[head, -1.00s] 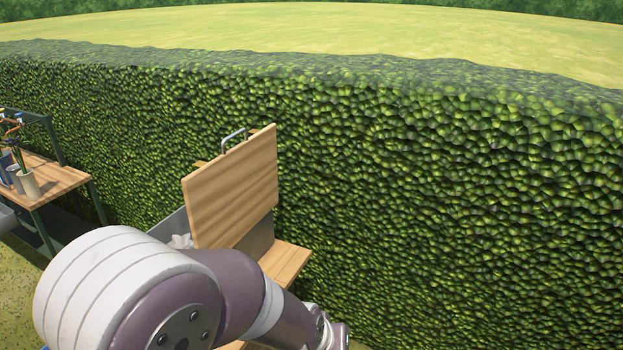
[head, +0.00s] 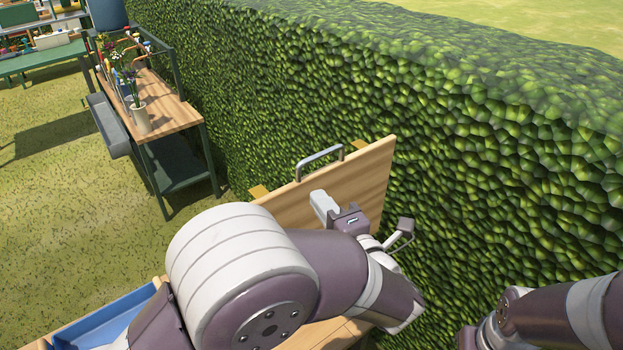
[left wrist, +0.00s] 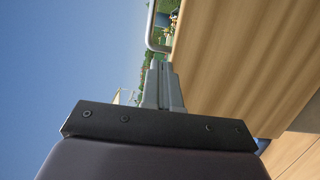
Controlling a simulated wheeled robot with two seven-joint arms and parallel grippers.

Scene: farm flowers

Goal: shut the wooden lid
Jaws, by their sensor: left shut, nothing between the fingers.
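The wooden lid (head: 365,185) stands upright in the head view, against the hedge, with a grey metal handle (head: 320,160) on its top edge. My left gripper (head: 322,200) is shut and empty, in front of the lid's near face and below the handle. In the left wrist view the shut fingers (left wrist: 163,85) are beside the lid (left wrist: 245,60), with the handle (left wrist: 152,30) past their tips. Whether they touch the lid I cannot tell. My left arm hides most of the box below the lid. My right arm shows at lower right, its gripper out of frame.
A tall green hedge (head: 450,130) runs close behind the lid. A blue bin (head: 105,322) with a wooden rim is at lower left. A wooden-topped workbench (head: 170,115) with a vase of flowers (head: 139,115) stands further left. Open grass lies between.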

